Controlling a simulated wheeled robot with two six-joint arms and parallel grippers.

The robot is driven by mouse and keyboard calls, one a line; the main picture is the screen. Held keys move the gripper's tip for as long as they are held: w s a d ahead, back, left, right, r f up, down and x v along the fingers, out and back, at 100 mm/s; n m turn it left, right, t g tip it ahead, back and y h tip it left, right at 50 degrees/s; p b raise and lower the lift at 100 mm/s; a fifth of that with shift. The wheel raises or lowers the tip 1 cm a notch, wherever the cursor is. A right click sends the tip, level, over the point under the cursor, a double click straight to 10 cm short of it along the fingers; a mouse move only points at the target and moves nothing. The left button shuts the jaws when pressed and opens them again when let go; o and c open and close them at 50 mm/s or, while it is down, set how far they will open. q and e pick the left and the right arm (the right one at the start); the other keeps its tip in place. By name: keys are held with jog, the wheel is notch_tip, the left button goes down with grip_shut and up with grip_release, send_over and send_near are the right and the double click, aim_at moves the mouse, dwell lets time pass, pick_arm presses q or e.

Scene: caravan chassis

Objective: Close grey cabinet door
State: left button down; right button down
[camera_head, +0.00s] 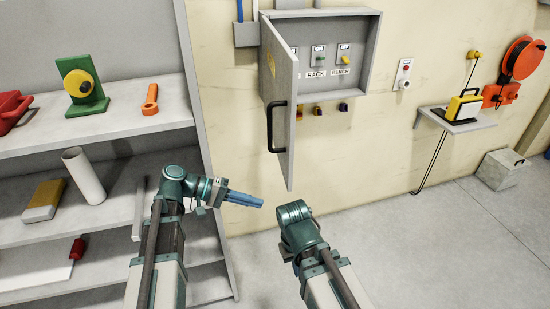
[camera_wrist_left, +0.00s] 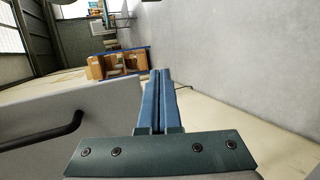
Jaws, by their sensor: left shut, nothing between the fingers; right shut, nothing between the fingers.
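The grey cabinet door (camera_head: 281,90) stands open, swung out from the left side of the wall cabinet (camera_head: 374,45). Its black handle (camera_head: 270,128) faces left in the head view. In the left wrist view the door (camera_wrist_left: 98,104) fills the lower left, with the handle (camera_wrist_left: 45,135) beside my gripper. My left gripper (camera_head: 260,203) is shut and empty, below and left of the door's lower corner, apart from the handle. It also shows shut in the left wrist view (camera_wrist_left: 158,75). My right arm's wrist is below the door; its fingers are hidden.
Shelves (camera_head: 120,125) with tools and a white cylinder (camera_head: 84,176) stand close on the left.

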aim_at(286, 160)
pick_arm(q)
jog(key=w+a+r+t+h, duration=0.3)
jog(key=w+a+r+h, duration=0.1)
jog(key=a+r, duration=0.45)
jog(key=shift+n, duration=0.4)
jog(key=d, duration=0.5)
jog(key=w+d, duration=0.1)
jog(key=d, duration=0.3)
jog(key=w+d, duration=0.1)
jog(key=d, duration=0.4)
jog(key=shift+w+d+r, duration=0.2)
jog(key=shift+d+r, duration=0.1)
jog(key=shift+r, duration=0.05)
